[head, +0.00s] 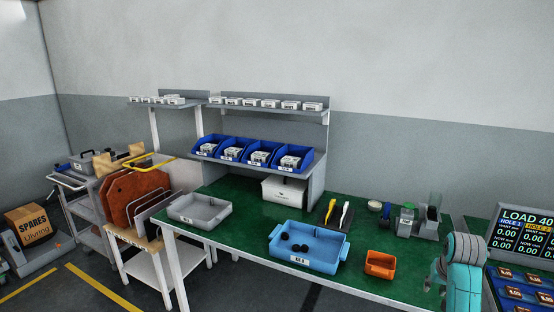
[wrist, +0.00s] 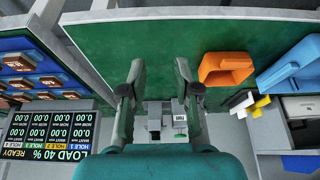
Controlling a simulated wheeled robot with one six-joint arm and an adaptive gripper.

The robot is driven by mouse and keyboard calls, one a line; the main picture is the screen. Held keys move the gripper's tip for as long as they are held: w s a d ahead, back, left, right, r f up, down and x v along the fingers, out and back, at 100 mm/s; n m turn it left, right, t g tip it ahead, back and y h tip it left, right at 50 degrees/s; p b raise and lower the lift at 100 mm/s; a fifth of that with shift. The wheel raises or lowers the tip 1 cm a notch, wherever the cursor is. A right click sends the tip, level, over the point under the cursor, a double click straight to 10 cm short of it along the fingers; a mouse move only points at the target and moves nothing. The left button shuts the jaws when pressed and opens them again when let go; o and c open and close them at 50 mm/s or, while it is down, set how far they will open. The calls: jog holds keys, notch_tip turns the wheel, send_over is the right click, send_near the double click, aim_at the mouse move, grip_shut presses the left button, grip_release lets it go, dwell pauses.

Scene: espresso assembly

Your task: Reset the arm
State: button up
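My gripper (wrist: 158,95) shows in the wrist view with its two dark-tipped fingers spread apart and nothing between them. It is open and empty above the green work table (wrist: 110,50). In the head view my teal arm shows at the lower right; the fingers cannot be made out clearly there. Beyond the fingers in the wrist view, small grey devices (wrist: 155,125) stand on the table's far side. They also show in the head view (head: 408,220), apart from my arm.
The table holds an orange bin (head: 380,264), a blue tray (head: 338,252) with dark round pieces, a grey tray (head: 200,209) and upright yellow and white tools (head: 338,214). A display (head: 523,235) and a parts board (head: 523,292) are at the right. Blue bins (head: 247,152) line the shelf.

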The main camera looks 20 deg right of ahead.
jog(key=a+f+n+t, duration=0.2)
jog(key=a+f+t, duration=0.1)
jog(key=a+f, duration=1.25)
jog(key=s+a+f+n+t, duration=0.15)
jog(key=s+a, duration=0.25)
jog(key=a, duration=0.4)
jog(key=s+a+f+n+t, duration=0.1)
jog(key=s+a+f, duration=0.25)
jog(key=a, duration=0.35)
jog(key=s+a+r+n+t, duration=0.3)
jog(key=s+a+r, duration=0.1)
jog(key=s+a, duration=0.8)
jog(key=s+a+r+n+t+y, duration=0.1)
jog(key=s+a+r, duration=0.1)
jog(key=s+r, duration=0.4)
jog(key=s+a+r+n+t+y, duration=0.1)
jog(key=s+a+r+t+y, duration=0.1)
jog(key=s+r, duration=0.5)
jog(key=shift+s+a, duration=0.35)
jog(key=shift+a, duration=0.05)
jog(key=shift+r, duration=0.1)
